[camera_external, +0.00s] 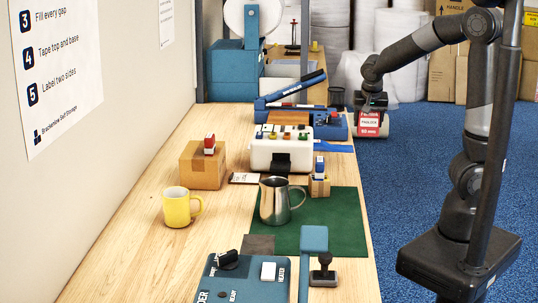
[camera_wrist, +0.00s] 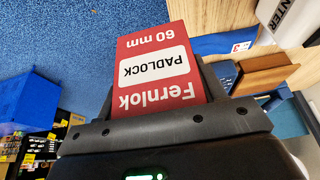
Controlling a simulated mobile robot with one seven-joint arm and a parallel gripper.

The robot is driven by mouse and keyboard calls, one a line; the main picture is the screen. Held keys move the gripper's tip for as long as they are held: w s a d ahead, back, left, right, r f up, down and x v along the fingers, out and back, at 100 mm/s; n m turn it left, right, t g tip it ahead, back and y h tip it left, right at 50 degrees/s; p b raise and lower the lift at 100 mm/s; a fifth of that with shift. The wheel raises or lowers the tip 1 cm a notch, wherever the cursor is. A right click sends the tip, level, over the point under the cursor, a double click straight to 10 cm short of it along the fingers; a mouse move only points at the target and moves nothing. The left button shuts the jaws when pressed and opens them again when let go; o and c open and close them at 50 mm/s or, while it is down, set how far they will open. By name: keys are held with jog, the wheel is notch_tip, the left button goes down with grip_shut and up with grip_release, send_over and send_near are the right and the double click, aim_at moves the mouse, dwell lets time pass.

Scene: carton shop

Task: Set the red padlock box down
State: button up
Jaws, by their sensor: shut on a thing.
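The red padlock box (camera_external: 370,123) hangs below my gripper (camera_external: 371,105) in the external view, out past the right edge of the table, over the blue carpet. In the wrist view the red box (camera_wrist: 158,62) has a white label reading "PADLOCK" with "Fernlok" and "60 mm", upside down. It sits between the two dark fingers of my gripper (camera_wrist: 165,100), which is shut on it. The wooden table (camera_external: 133,205) is to the left of the box in the external view.
A green mat (camera_external: 340,220) with a metal jug (camera_external: 275,203) lies nearer. A yellow mug (camera_external: 177,208) and a carton (camera_external: 203,170) stand left. Bare wood lies between.

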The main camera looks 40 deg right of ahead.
jog(key=w+a+f, duration=0.1)
jog(key=a+f, duration=0.1)
jog(key=a, duration=0.1)
jog(key=w+a+f, duration=0.2)
jog(key=a, duration=0.1)
jog(key=w+a+f, duration=0.1)
jog(key=a+f, duration=0.2)
jog(key=a, duration=0.1)
jog(key=shift+w+a, duration=0.1)
jog(key=shift+w, duration=0.3)
jog(key=shift+f, duration=2)
jog(key=shift+f, duration=0.2)
jog(key=o, duration=1.2)
jog(key=shift+c, duration=0.2)
